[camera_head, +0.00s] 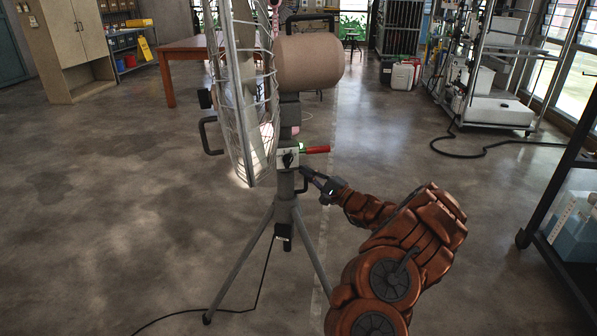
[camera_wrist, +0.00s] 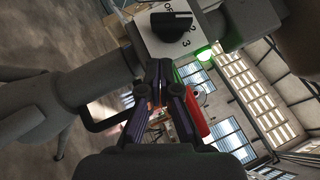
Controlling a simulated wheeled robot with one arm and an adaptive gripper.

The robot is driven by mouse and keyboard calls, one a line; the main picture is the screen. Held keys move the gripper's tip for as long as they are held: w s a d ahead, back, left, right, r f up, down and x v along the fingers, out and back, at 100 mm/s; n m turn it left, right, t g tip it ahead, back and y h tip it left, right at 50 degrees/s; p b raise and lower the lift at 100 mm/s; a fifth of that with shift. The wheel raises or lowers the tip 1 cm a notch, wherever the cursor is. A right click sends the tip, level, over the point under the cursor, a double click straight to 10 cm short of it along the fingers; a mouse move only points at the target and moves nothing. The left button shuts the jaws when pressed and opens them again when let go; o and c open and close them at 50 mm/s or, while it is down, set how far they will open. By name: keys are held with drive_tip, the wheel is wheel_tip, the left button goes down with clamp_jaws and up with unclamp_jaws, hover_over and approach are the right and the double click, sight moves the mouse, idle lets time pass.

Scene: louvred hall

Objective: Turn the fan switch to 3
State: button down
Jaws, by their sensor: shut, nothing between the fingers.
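The fan (camera_head: 240,90) stands on a tripod, with a white switch plate (camera_head: 279,160) on its post below the motor. A black knob (camera_head: 288,159) sits on the plate. In the wrist view the knob (camera_wrist: 170,23) is near the top, with OFF, 2 and 3 printed around it. A pale mark is on the knob's right end; I cannot tell which label it points to. My gripper (camera_wrist: 158,65) is shut and empty, its tips just below the plate's lower edge in the wrist view. In the head view my gripper (camera_head: 305,171) is right of and below the knob.
The tripod legs (camera_head: 240,262) spread below and a cable (camera_head: 262,275) trails to the floor. A dark shelf unit (camera_head: 560,190) stands at the right. The floor at left is clear.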

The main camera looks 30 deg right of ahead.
drive_tip(key=shift+w+a+r, duration=0.25)
drive_tip(key=shift+a+r, duration=0.1)
drive_tip(key=shift+a, duration=0.4)
drive_tip(key=shift+w+a+r, duration=0.2)
drive_tip(key=shift+a+r, duration=0.15)
drive_tip(key=shift+a, duration=0.35)
